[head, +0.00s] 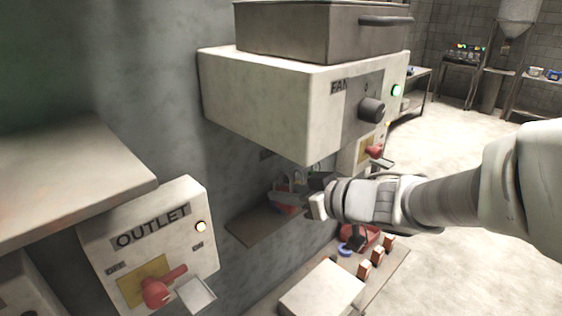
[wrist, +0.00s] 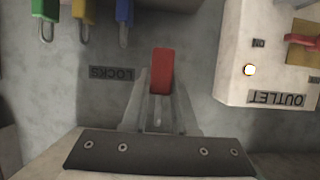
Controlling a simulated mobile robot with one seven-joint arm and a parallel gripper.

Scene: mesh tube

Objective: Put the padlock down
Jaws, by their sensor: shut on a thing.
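My gripper (wrist: 160,98) is shut on a red padlock (wrist: 161,66), seen in the wrist view with its body sticking out beyond the fingertips. A green padlock (wrist: 46,9), a yellow padlock (wrist: 84,11) and a blue padlock (wrist: 124,10) hang at the top of the wrist view, apart from the gripper. A LOCKS label (wrist: 112,73) is on the wall beside the held padlock, upside down in this view.
The fan box (head: 265,100) juts from the wall above my gripper. The outlet box (head: 150,245) with its red handle is at lower left.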

